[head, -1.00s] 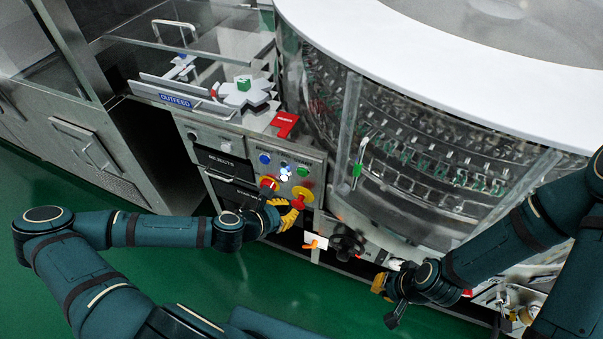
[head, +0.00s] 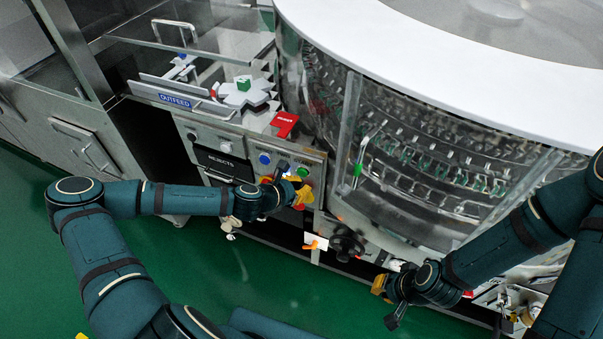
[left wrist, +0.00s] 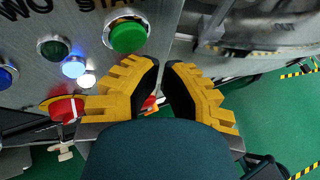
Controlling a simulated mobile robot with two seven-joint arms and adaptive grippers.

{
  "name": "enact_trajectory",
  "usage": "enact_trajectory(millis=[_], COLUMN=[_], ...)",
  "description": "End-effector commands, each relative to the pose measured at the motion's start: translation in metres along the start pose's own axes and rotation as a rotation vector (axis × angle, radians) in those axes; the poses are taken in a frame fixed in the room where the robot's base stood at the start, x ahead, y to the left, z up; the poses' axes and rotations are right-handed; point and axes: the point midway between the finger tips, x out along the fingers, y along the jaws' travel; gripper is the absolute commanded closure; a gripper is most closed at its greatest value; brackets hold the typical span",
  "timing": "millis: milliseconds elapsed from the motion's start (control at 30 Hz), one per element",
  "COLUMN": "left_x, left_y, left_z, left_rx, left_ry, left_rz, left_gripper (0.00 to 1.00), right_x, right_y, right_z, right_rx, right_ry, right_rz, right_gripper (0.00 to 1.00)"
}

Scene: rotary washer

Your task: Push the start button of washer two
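The green start button (left wrist: 128,36) is at the top of the left wrist view, under the lettering "START", with "TWO" to its left. In the head view the green button (head: 303,172) is on the control panel's upper right. My left gripper (left wrist: 163,66) is in front of the panel, below and right of the button in the wrist view. Its fingertips are close together with nothing visible held, apart from the button in the picture. In the head view this gripper (head: 298,188) covers the panel's lower part. My right gripper (head: 384,286) is at the washer's lower front; its fingers are unclear.
A dark green button (left wrist: 54,48), a lit blue-white lamp (left wrist: 73,67) and a red knob (left wrist: 66,108) are left of the start button. A black handwheel (head: 347,243) is lower right of the panel. Green floor (head: 140,265) lies open in front.

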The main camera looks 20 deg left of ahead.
Motion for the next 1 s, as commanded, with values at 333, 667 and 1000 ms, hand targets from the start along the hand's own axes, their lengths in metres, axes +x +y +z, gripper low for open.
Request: enact_trajectory(millis=[333, 667, 1000], left_x=[0.0010, 0.0008, 0.0008], left_y=[0.0004, 0.0004, 0.0004], left_z=[0.0004, 0.0003, 0.0003], left_rx=[0.000, 0.000, 0.000], left_ry=[0.000, 0.000, 0.000], left_rz=[0.000, 0.000, 0.000], left_gripper=[1.00, 1.00, 1.00], right_x=[-0.0001, -0.0001, 0.0000], right_y=[0.0000, 0.0000, 0.0000], right_z=[0.0001, 0.0001, 0.0001], right_rx=[0.000, 0.000, 0.000], right_ry=[0.000, 0.000, 0.000], right_rz=[0.000, 0.000, 0.000], right_gripper=[1.00, 1.00, 1.00])
